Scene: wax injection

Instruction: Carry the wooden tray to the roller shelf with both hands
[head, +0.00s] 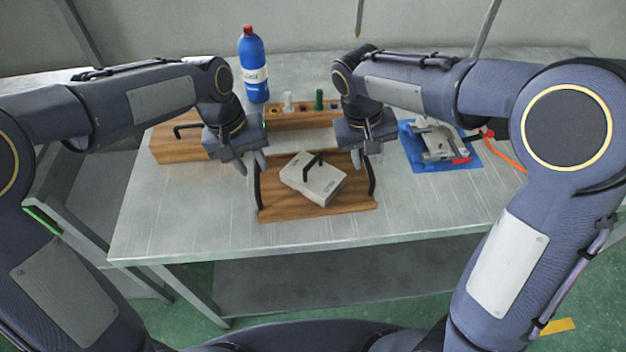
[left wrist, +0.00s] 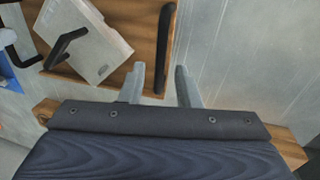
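The wooden tray (head: 280,211) lies flat on the metal table, with a black handle at its left end (head: 258,188) and another at its right end (head: 371,176). A grey block (head: 318,184) with a black handle rests on it. My left gripper (head: 252,163) is open by the left handle. In the left wrist view, the near end of that handle (left wrist: 165,45) shows between the fingertips (left wrist: 160,72); contact cannot be told. My right gripper (head: 367,156) looks open, just above the right handle. I cannot identify a roller shelf.
Behind are a blue bottle (head: 254,70), a wooden rack (head: 290,118) with pegs and another wooden box (head: 176,150). A metal clamp (head: 438,140) on a blue mat stands right. The table's front (head: 400,215) is clear. A grey frame (head: 75,222) stands left.

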